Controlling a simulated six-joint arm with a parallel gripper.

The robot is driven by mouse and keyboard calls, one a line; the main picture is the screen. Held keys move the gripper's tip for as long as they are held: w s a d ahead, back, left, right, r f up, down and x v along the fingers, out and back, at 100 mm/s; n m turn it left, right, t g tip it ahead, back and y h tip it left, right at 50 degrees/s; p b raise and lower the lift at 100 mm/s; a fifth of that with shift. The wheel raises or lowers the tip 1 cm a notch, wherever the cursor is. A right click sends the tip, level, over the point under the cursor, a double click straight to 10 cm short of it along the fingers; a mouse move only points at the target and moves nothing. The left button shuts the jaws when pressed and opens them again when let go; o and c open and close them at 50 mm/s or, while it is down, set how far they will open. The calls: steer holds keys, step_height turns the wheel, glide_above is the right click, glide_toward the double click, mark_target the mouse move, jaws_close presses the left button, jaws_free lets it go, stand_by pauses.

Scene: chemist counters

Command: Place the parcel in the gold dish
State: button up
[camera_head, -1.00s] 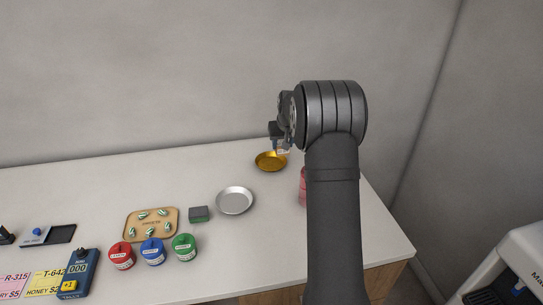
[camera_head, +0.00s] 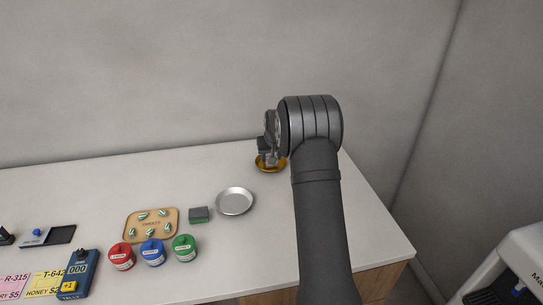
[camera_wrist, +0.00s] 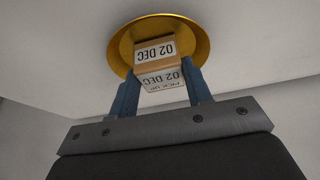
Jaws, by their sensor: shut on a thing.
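The gold dish (camera_head: 264,168) stands on the counter near the wall, and it also shows in the wrist view (camera_wrist: 195,32). My gripper (camera_wrist: 163,86) is over the dish with its two blue fingers on either side of the parcel (camera_wrist: 155,52). The parcel is a small brown box with a white label reading "02 DEC", upside down in the wrist view. My gripper is shut on it. The parcel appears within the dish's outline; whether it touches the dish's bottom I cannot tell. In the head view my gripper and wrist hide part of the dish and the parcel.
A silver dish (camera_head: 235,201) lies left of my arm. The counter's back left is clear.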

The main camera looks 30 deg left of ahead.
steer(key=o, duration=1)
steer(key=shift+f, duration=0.1)
steer(key=shift+r, duration=0.55)
steer(key=v, duration=1.1)
steer(key=shift+s+d, duration=0.1)
